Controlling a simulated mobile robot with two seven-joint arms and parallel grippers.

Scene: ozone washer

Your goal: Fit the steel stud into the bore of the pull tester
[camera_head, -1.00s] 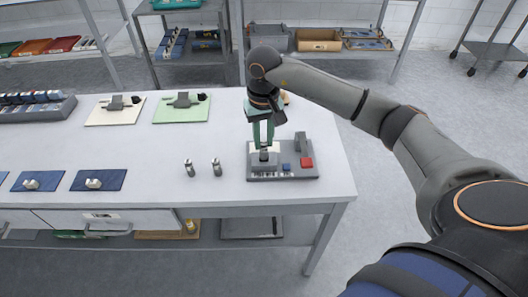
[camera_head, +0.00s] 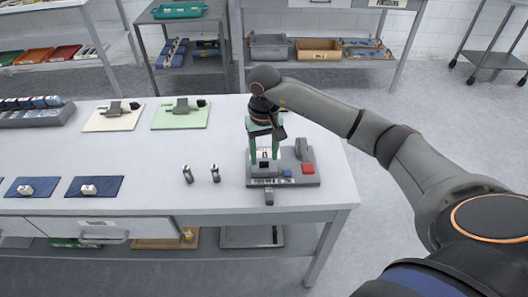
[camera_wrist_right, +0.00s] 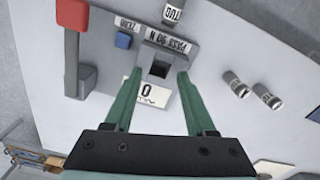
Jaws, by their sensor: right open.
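The pull tester (camera_head: 300,182) is a grey block near the table's front right, with a square dark bore (camera_wrist_right: 160,66) that looks empty in the wrist view. My right gripper (camera_head: 264,162) is open, its green fingers pointing down over the tester on either side near the bore; nothing is between them. A steel stud (camera_head: 269,197) is just in front of the tester near the table's front edge; its label shows in the wrist view (camera_wrist_right: 172,13). My left gripper is out of view.
Blue mats (camera_head: 95,187) and pale green and cream boards (camera_head: 181,115) lie to the left. The table middle is clear.

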